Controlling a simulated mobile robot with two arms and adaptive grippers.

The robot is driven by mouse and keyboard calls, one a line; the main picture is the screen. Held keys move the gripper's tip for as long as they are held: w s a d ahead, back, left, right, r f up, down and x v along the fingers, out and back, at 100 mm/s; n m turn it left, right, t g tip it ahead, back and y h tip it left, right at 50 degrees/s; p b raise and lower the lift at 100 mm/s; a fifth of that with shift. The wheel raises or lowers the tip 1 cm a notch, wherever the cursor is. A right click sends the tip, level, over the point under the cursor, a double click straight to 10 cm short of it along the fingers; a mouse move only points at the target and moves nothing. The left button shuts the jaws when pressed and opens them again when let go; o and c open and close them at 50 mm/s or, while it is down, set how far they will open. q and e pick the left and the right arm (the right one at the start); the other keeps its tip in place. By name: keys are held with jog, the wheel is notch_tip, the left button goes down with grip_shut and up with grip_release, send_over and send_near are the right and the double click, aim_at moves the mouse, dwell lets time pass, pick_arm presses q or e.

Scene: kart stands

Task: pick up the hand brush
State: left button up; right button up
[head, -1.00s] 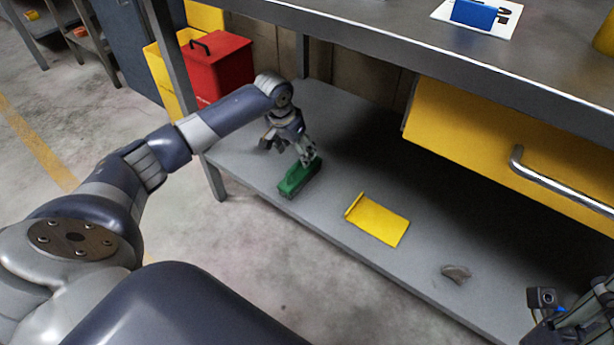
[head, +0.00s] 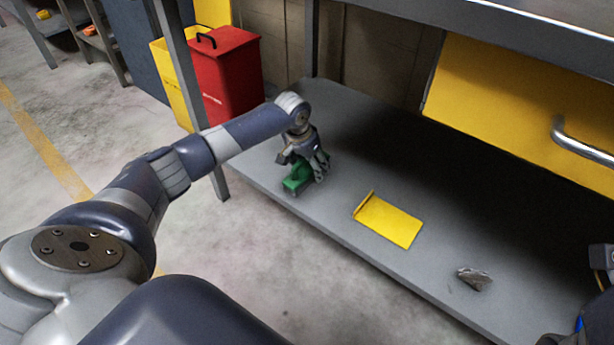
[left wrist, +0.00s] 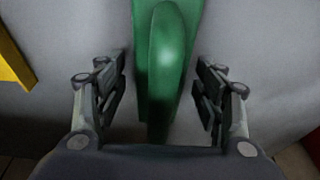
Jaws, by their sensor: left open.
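The green hand brush (head: 294,184) lies on the grey lower shelf, toward its left end. My left gripper (head: 307,178) is over it, pointing down, and hides part of it. In the left wrist view the brush's smooth green handle (left wrist: 167,65) runs lengthwise between the two fingers of the left gripper (left wrist: 160,95). The fingers are open, one on each side, with a gap between each finger and the handle. My right gripper's fingers do not show; only a bit of that arm shows at the right edge of the head view.
A yellow dustpan (head: 390,221) lies on the shelf (head: 345,245) right of the brush, with a small grey lump (head: 474,278) farther right. A shelf post (head: 312,45) stands behind. A red bin (head: 228,78) is at the back left. A yellow drawer (head: 510,110) hangs above.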

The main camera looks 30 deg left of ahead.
pick_arm(q)
jog(key=shift+w+f, duration=0.1)
jog(key=shift+f, duration=0.15)
jog(key=c, duration=1.3)
jog(key=shift+r, duration=0.1)
